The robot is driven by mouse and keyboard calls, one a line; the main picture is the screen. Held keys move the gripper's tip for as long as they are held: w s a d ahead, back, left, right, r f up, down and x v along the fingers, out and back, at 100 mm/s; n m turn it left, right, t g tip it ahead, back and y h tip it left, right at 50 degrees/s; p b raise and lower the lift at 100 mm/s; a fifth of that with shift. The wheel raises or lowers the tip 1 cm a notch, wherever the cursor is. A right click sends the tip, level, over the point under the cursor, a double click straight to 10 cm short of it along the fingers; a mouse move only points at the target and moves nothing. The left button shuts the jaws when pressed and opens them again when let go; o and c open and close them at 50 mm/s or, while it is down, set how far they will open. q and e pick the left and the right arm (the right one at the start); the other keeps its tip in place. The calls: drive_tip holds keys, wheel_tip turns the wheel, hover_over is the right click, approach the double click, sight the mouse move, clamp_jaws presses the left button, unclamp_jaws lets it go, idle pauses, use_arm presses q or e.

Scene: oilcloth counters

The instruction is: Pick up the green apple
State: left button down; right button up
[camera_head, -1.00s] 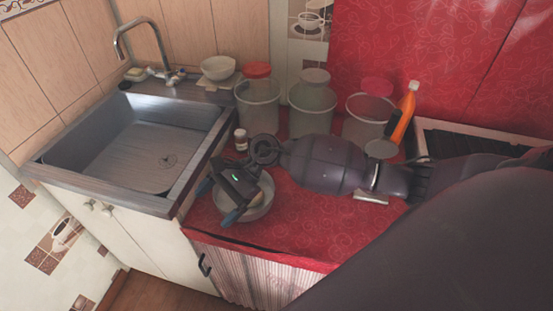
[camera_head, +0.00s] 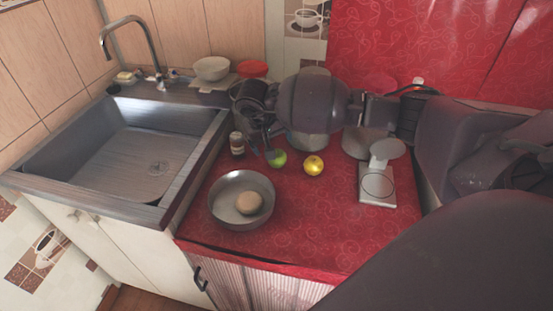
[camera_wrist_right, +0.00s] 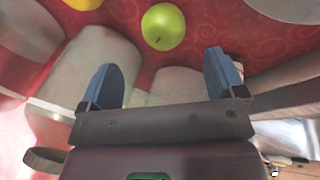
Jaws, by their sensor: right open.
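The green apple (camera_head: 277,158) sits on the red counter, behind the metal bowl and left of a yellow apple (camera_head: 313,165). My right gripper (camera_head: 268,140) is close to the green apple, on its far side, and partly overlaps it in the head view. In the right wrist view the gripper's two blue fingers (camera_wrist_right: 163,80) are spread with nothing between them. The green apple (camera_wrist_right: 163,27) shows there beyond the fingertips, roughly centred between them and apart from them. My left gripper is not in view.
A metal bowl (camera_head: 225,218) holding a round brownish thing stands in front. A small jar (camera_head: 237,143) stands close left of the gripper. A kitchen scale (camera_head: 378,190) is to the right. The sink (camera_head: 135,160) is at left. Jars behind are partly hidden by my arm.

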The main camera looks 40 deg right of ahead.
drive_tip(key=x, duration=0.6)
drive_tip(key=shift+w+a+f+b, duration=0.1)
drive_tip(key=shift+a+f+b, duration=0.05)
drive_tip(key=shift+a+b, duration=0.15)
drive_tip(key=shift+d+f, duration=0.3)
drive_tip(key=shift+f, duration=0.2)
drive_tip(key=shift+w, duration=0.1)
drive_tip(key=c, duration=1)
drive_tip(key=shift+r, duration=0.1)
drive_tip(key=shift+c, duration=0.2)
